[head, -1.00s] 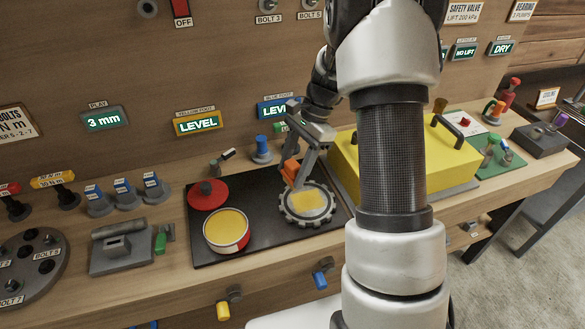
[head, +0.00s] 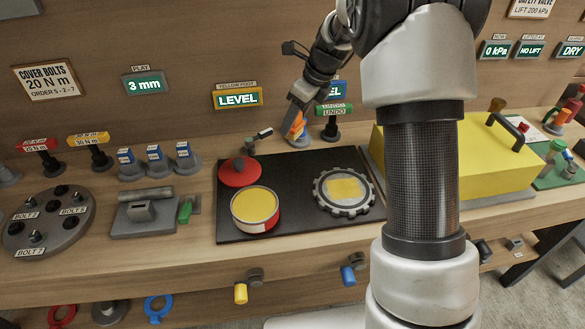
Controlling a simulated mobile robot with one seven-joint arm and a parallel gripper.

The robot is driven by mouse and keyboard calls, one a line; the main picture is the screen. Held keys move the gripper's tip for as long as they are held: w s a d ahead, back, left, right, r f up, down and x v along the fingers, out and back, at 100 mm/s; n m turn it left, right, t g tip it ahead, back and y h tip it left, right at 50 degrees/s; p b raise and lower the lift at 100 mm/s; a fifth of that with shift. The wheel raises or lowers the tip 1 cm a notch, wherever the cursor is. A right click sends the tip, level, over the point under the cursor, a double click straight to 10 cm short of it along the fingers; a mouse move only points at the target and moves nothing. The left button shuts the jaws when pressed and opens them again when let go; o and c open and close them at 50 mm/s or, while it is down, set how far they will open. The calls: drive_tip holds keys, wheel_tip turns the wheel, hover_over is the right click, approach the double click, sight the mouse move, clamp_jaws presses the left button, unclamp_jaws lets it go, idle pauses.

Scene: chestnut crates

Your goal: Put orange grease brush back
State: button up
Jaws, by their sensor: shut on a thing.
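My gripper (head: 299,113) is shut on the orange grease brush (head: 296,125) behind the black mat. The brush is upright or slightly tilted, just in front of or over a round grey base with a blue part (head: 300,141). I cannot tell whether they touch. The brush's lower end is hard to make out. The toothed grey ring (head: 321,201) lies on the mat with a yellow grease patch (head: 344,188) in its middle. The open red grease tin (head: 255,209), filled with yellow, stands to its left.
The red lid (head: 240,172) lies on the black mat (head: 300,220) behind the tin. A small dark-handled tool (head: 258,137) stands left of my gripper, and a green UNDO post (head: 333,112) right. The yellow block (head: 460,150) is further right, partly behind my arm.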

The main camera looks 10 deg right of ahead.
drive_tip(key=shift+w+a+m, duration=0.2)
drive_tip(key=shift+w+m, duration=0.05)
drive_tip(key=shift+m, duration=0.05)
drive_tip(key=shift+w+f, duration=0.1)
drive_tip(key=shift+f, duration=0.15)
wheel_tip(320, 180, down, 9)
drive_tip(key=shift+a+f+b, duration=0.1)
drive_tip(key=shift+b, duration=0.85)
drive_tip(key=shift+f, duration=0.1)
drive_tip(key=o, duration=0.9)
